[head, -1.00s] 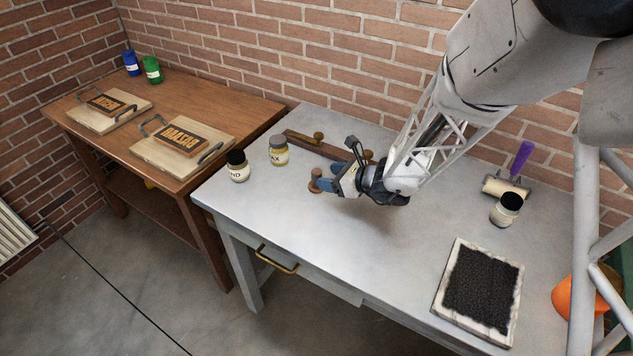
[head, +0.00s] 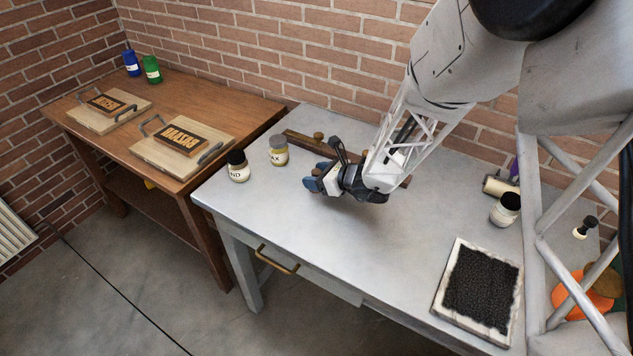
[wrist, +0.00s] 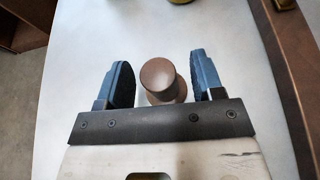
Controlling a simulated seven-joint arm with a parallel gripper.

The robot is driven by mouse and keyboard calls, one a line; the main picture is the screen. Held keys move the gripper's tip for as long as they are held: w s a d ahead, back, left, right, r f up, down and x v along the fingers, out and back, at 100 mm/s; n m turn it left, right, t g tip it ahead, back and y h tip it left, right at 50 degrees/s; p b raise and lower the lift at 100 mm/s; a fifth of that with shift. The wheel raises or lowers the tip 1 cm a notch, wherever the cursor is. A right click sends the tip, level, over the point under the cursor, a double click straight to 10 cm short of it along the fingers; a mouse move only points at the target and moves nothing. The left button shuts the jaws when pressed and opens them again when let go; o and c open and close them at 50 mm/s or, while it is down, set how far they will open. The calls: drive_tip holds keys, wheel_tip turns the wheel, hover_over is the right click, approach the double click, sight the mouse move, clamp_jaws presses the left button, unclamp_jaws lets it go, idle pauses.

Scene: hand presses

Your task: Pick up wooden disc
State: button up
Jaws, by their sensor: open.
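In the wrist view, a brown turned wooden piece with a flat round top, which looks like the wooden disc (wrist: 158,76), stands on the grey table between my gripper's (wrist: 164,74) two blue, dark-padded fingers. The fingers are apart, with a gap on each side of the piece. In the head view my gripper (head: 312,182) is low over the table and hides the wooden piece.
A wooden rail (head: 298,137) with a knob (head: 319,136) lies behind my gripper. Two labelled jars, one yellow (head: 278,151) and one black-lidded (head: 238,168), stand to the left. A black-filled tray (head: 437,297) lies front right. The table's front middle is clear.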

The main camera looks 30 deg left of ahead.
sight(318, 173)
drive_tip(key=shift+c, duration=0.3)
drive_tip(key=c, duration=0.9)
drive_tip(key=shift+r, duration=0.2)
drive_tip(key=shift+c, duration=0.2)
drive_tip(key=shift+r, duration=1.4)
drive_tip(key=shift+s+d+r, duration=0.15)
drive_tip(key=shift+d+r, duration=0.1)
drive_tip(key=s+d+r, duration=0.1)
drive_tip(key=s+d, duration=1)
drive_tip(key=shift+r, duration=0.15)
